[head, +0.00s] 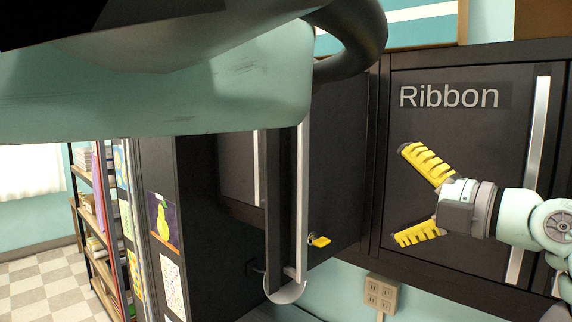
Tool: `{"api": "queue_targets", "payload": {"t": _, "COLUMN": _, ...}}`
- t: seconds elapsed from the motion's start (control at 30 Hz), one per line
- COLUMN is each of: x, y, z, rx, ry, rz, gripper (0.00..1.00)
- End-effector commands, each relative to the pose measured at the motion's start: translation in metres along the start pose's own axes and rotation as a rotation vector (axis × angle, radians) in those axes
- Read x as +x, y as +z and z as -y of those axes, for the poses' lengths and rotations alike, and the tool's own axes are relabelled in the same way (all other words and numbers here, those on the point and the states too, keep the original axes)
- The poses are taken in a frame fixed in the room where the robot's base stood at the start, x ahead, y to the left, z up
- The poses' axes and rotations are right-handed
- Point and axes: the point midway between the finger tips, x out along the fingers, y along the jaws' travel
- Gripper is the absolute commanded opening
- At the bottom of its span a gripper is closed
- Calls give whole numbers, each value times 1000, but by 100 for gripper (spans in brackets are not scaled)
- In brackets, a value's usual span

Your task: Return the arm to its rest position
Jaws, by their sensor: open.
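My gripper (420,200) is at the right of the head view, its two yellow ribbed fingers spread wide apart and pointing left. Nothing is between the fingers. It is in front of a dark cabinet door (450,150) labelled "Ribbon", which is closed. I cannot tell how far the fingers are from the door. My pale green arm reaches in from the right edge.
Left of the gripper, a dark cabinet door (338,160) stands open, with a long metal handle (302,200) and a small yellow item (319,241) near its lower edge. A wall outlet (381,293) is below. Shelves (95,225) stand far left beside clear checkered floor (45,285).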

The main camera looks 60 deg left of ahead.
Motion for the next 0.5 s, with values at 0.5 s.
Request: {"api": "queue_targets", "payload": {"t": 0.5, "x": 50, "y": -1, "z": -1, "rx": 1, "ry": 2, "rz": -4, "gripper": 100}}
